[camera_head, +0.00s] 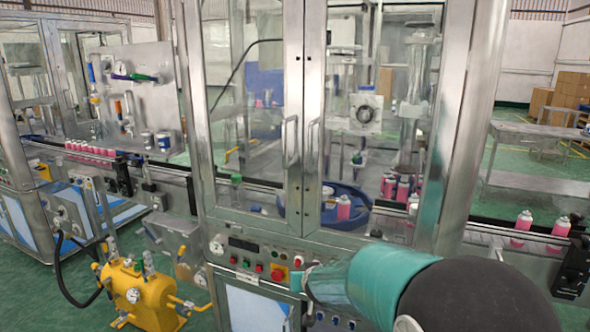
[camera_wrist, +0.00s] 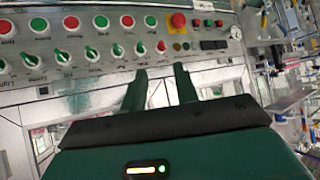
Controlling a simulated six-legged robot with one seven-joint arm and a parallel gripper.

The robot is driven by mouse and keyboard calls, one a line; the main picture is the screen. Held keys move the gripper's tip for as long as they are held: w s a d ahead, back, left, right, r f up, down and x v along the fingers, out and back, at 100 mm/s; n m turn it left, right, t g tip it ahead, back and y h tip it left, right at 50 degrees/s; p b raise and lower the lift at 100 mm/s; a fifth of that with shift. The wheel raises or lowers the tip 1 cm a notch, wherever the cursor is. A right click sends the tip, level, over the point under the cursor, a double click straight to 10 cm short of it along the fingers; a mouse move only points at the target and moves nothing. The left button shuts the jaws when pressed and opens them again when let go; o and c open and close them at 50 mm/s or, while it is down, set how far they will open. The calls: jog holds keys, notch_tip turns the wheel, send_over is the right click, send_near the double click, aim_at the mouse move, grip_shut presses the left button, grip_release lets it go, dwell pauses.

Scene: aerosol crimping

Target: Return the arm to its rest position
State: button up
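My gripper (camera_wrist: 160,78) shows in the wrist view with two dark green fingers apart and nothing between them. A red mushroom button (camera_wrist: 178,20) is above and right of the fingers. In the head view my teal and black arm comes in from the lower right and reaches left to the front of this panel (camera_head: 262,251). The red mushroom button shows there too (camera_head: 278,274). Whether the fingertips touch the panel cannot be told.
A glass-doored machine cabinet (camera_head: 250,120) stands ahead, with pink cans (camera_head: 343,207) inside. A conveyor with more pink cans (camera_head: 521,228) runs right. A yellow tank (camera_head: 140,291) with a black hose stands lower left. A metal table (camera_head: 540,140) and boxes are behind at right.

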jog(key=s+d+r+g, duration=0.1)
jog(key=s+d+r, duration=0.2)
jog(key=s+r, duration=0.35)
jog(key=s+d+r+g, duration=0.1)
jog(key=s+d+r, duration=0.25)
jog(key=s, duration=0.65)
jog(key=s+d+g, duration=0.1)
jog(key=s+d, duration=0.2)
jog(key=s, duration=0.6)
jog(key=s+d+r+m+g+h, duration=0.1)
jog(key=s+d, duration=0.1)
jog(key=s, duration=0.7)
jog(key=shift+d+r+g, duration=0.15)
jog(key=shift+d+g, duration=0.15)
jog(key=shift+d, duration=0.1)
jog(key=shift+s+d, duration=0.1)
jog(key=shift+d, duration=0.05)
